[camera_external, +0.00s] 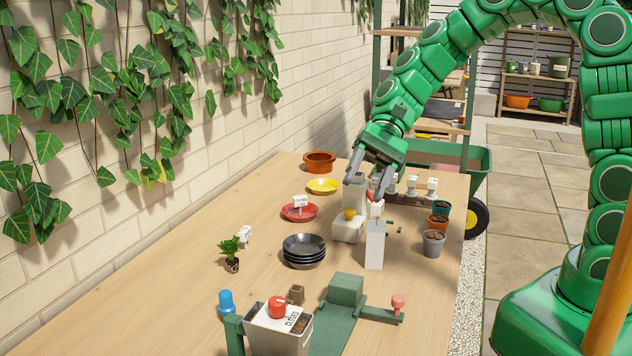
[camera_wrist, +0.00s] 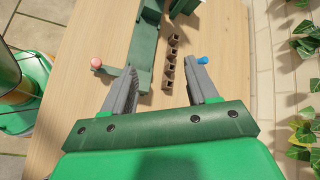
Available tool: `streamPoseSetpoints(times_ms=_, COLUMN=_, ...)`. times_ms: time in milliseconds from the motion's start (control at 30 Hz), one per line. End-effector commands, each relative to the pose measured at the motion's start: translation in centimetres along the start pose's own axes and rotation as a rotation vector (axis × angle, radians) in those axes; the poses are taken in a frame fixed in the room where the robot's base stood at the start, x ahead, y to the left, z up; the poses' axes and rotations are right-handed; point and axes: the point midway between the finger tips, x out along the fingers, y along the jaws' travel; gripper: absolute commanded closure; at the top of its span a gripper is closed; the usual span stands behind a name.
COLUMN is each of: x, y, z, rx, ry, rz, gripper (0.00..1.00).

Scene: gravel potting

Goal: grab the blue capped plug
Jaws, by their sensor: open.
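The blue capped plug (camera_external: 226,302) is a small upright blue piece at the front left of the table, beside a green bracket. In the wrist view the blue plug (camera_wrist: 203,60) shows just beyond the tip of the right finger; its lower part is hidden there. My gripper (camera_external: 369,175) is over the far part of the table, well away from the plug. In the wrist view my gripper (camera_wrist: 161,70) has its fingers wide apart with nothing between them.
A green fixture (camera_external: 345,290) with a pink knob (camera_external: 397,302) is nearby. Black saucers (camera_external: 304,257), a white block (camera_external: 375,252) and small pots (camera_external: 433,245) stand farther back. The left table edge is mostly clear.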

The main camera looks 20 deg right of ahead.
Motion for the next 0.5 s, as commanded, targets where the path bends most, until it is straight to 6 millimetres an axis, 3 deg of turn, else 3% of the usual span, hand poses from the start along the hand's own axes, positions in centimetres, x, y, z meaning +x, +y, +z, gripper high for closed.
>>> streamPoseSetpoints(times_ms=200, x=4.2, y=-3.6, z=-2.1, rx=0.119, ry=-0.072, rz=-0.067, gripper=0.42)
streamPoseSetpoints(times_ms=500, x=9.9, y=-7.6, z=-5.4, rx=0.308, ry=-0.148, rz=-0.145, gripper=0.42)
